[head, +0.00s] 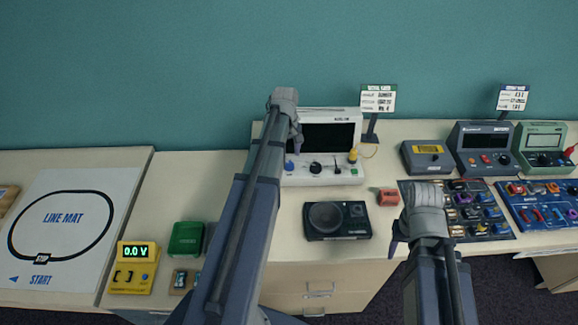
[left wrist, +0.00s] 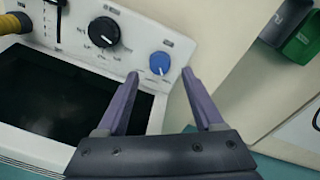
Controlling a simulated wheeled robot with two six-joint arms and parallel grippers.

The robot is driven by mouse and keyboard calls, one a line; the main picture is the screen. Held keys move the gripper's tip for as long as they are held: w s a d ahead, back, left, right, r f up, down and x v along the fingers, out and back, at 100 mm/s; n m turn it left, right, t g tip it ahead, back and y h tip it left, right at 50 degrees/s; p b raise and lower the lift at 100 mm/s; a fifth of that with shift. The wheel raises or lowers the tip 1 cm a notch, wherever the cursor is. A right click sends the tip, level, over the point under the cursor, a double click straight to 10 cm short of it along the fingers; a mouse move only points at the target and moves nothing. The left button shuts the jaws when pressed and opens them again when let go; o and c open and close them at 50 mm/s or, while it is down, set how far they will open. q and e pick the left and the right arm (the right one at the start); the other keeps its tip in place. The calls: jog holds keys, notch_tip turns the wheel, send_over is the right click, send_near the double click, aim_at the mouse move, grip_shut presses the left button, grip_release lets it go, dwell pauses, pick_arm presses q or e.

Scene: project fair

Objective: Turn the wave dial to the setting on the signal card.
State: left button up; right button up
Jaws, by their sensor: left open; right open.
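The white signal unit (head: 322,172) with a dark screen stands at the back centre of the counter. Its panel has a black pointer dial (head: 316,168), a blue knob (head: 289,164) and a yellow knob (head: 353,156). The left wrist view shows the black dial (left wrist: 104,32) with marks around it and the blue knob (left wrist: 160,62). I cannot read which is labelled wave. My left gripper (left wrist: 161,75) is open, its fingertips near either side of the blue knob. A card (head: 378,99) stands behind the unit, its text too small to read surely. My right gripper (head: 396,246) is open and empty.
Meters (head: 484,147) and component boards (head: 466,208) fill the right. A yellow voltmeter (head: 133,267) and green box (head: 187,239) are left. Another card (head: 513,98) stands right.

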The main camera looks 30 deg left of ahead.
aim_at(289, 164)
pick_arm(q)
notch_tip(289, 164, down, 4)
jog(key=b, duration=0.3)
jog(key=shift+w+f, duration=0.1)
jog(key=shift+f, duration=0.1)
jog(key=shift+r, duration=0.1)
jog(key=shift+c, duration=0.2)
grip_shut()
